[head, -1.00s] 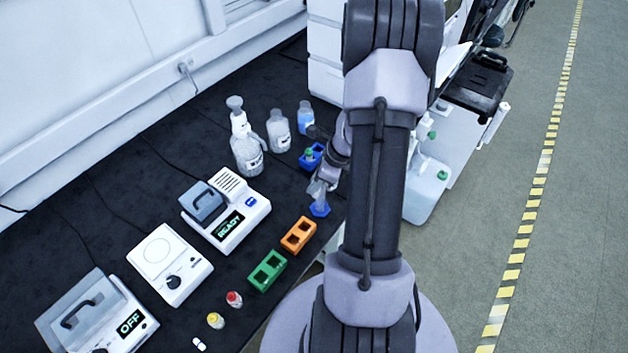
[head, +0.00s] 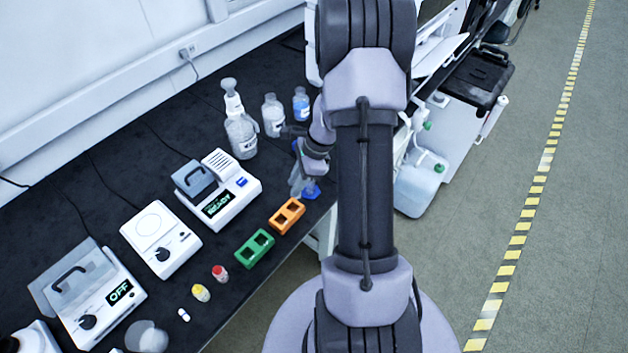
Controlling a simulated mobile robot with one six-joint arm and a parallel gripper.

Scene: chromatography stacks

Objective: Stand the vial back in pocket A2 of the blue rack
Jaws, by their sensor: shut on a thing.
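My gripper (head: 299,183) is at the right edge of the black bench, pointing down, in front of the squeeze bottles. It is shut, and what it holds is too small and covered to make out; I take it to be the vial. The blue rack, seen earlier just behind this spot, is now mostly or wholly hidden behind my wrist, so pocket A2 cannot be seen. A blue hexagonal foot (head: 312,192) of a clear cylinder shows right beside my gripper; I cannot tell whether they touch.
An orange rack (head: 277,222) and a green rack (head: 245,255) stand nearer along the bench edge. A wash bottle (head: 241,137) and two smaller bottles stand behind my gripper. A white READY device (head: 232,200) is left. Red-capped (head: 220,274) and yellow-capped (head: 201,293) vials stand nearer.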

